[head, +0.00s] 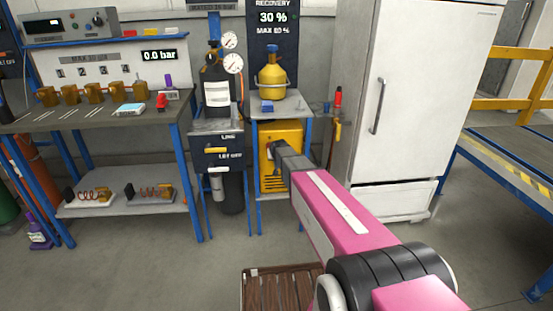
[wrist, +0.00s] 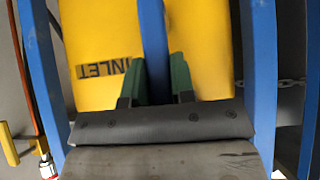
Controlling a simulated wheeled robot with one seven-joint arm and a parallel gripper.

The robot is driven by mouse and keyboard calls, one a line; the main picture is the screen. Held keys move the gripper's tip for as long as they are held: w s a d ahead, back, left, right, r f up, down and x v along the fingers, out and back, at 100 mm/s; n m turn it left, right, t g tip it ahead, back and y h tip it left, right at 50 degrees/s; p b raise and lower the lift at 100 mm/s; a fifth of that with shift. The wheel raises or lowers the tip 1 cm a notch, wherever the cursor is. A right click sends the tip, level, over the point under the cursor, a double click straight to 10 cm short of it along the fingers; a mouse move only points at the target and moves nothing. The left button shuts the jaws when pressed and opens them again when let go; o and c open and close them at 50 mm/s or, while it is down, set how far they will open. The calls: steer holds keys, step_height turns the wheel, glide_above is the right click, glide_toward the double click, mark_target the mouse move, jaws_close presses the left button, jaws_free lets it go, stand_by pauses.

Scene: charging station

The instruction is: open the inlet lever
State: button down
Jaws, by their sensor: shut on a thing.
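The yellow recovery unit (head: 293,130) stands on the blue-framed stand; in the wrist view its yellow face (wrist: 95,35) carries an INLET label (wrist: 103,69), seen upside down. A blue bar (wrist: 153,40), which looks like the inlet lever, runs down that face beside the label and in between my fingers. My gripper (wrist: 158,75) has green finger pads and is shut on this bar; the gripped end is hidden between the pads. In the head view my gripper (head: 271,150) is at the unit's front, its tips small and partly hidden by my arm.
Blue stand legs flank the unit, one left (wrist: 38,70) and one right (wrist: 262,70) in the wrist view. A yellow cylinder (head: 272,80) stands above the unit. The floor in front is mostly open.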

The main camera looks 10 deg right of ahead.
steer(key=c, duration=1)
jaws_free()
steer(key=shift+f, duration=0.1)
steer(key=shift+o, duration=0.2)
steer(key=v, duration=1.1)
steer(key=shift+f, duration=0.1)
steer(key=s+d+f+g, duration=0.2)
steer(key=s+f+g, duration=0.1)
steer(key=s, duration=0.7)
steer(key=s+d+f+g, duration=0.2)
steer(key=s+f+g, duration=0.1)
steer(key=s, duration=0.7)
steer(key=s+d+f+g, duration=0.2)
steer(key=s+f+g, duration=0.1)
steer(key=s, duration=0.7)
steer(key=shift+f, duration=0.4)
